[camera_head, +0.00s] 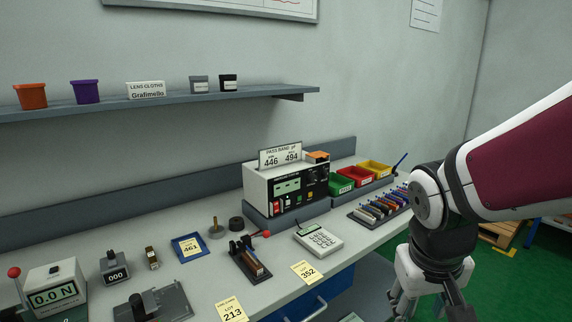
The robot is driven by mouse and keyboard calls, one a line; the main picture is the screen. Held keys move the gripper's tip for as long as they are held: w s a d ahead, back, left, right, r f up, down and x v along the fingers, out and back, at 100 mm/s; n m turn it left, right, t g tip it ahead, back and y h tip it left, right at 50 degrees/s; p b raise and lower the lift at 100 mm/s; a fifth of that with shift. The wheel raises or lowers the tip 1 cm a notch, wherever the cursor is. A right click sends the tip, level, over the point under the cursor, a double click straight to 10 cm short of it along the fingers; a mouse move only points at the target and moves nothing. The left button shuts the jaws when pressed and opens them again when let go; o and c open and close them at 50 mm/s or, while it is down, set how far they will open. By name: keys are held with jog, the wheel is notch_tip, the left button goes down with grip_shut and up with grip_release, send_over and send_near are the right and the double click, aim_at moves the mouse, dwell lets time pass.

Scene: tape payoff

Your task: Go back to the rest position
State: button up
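My arm, with a maroon and white link, comes in from the right edge in the head view. My gripper (430,300) hangs pointing down at the lower right, in front of the bench's right end. It looks clear of the bench top, though the exact gap cannot be judged. Its fingertips run to or past the bottom edge, so how far they are apart is not clear. No held object is visible.
The grey bench (365,235) carries a tester (285,185), a calculator (319,239), a rack of coloured pens (380,205), bins (341,184) and a lever fixture (250,260). A shelf (180,103) is above. Green floor (540,265) with a pallet (498,235) lies at right.

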jog(key=s+a+r+t+y, duration=0.1)
jog(key=s+r, duration=0.7)
jog(key=s, duration=0.3)
jog(key=shift+s+a+t+y+p, duration=0.25)
jog(key=shift+s+t+y+p, duration=0.15)
